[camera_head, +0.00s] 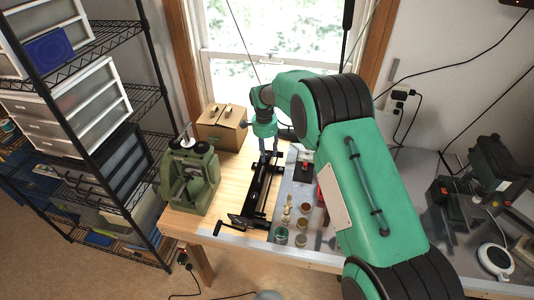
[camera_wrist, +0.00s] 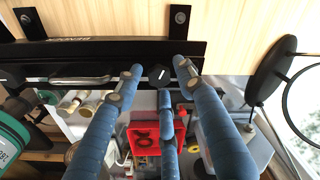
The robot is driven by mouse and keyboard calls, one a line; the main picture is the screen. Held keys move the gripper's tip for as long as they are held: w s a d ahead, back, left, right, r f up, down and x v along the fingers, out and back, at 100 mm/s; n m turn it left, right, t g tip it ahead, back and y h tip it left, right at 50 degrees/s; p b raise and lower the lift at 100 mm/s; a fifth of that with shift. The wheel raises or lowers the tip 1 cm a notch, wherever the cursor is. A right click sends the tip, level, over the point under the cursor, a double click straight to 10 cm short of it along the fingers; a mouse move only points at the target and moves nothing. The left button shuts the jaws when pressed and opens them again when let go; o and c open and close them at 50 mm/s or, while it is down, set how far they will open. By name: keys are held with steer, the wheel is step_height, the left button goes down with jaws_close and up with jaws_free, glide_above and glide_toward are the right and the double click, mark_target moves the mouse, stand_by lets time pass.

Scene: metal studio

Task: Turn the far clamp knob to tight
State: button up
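A long black clamp fixture (camera_head: 258,192) lies on the wooden bench, running away from me. In the wrist view its black body (camera_wrist: 100,52) crosses the upper part of the picture. A round black knob with a white mark (camera_wrist: 159,74) sits at its edge. My gripper (camera_wrist: 157,78) has its three blue fingers spread around this knob, with gaps showing between fingertips and knob. A second dark knob (camera_wrist: 47,97) shows farther left, beside a metal bar handle. In the head view my gripper (camera_head: 267,146) points down at the fixture's far end, hiding the knob there.
A green machine (camera_head: 188,178) stands left of the fixture, and a cardboard box (camera_head: 222,127) sits behind it. Small jars (camera_head: 282,235) stand to the right near the front edge. A red tray (camera_wrist: 150,140) lies beyond the fingers in the wrist view.

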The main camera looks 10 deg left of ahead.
mark_target(266, 156)
stand_by(0.3)
step_height(266, 156, up, 12)
steer(key=shift+s+a, duration=0.2)
steer(key=shift+a, duration=0.1)
stand_by(0.5)
steer(key=shift+f, duration=0.1)
steer(key=shift+d, duration=0.1)
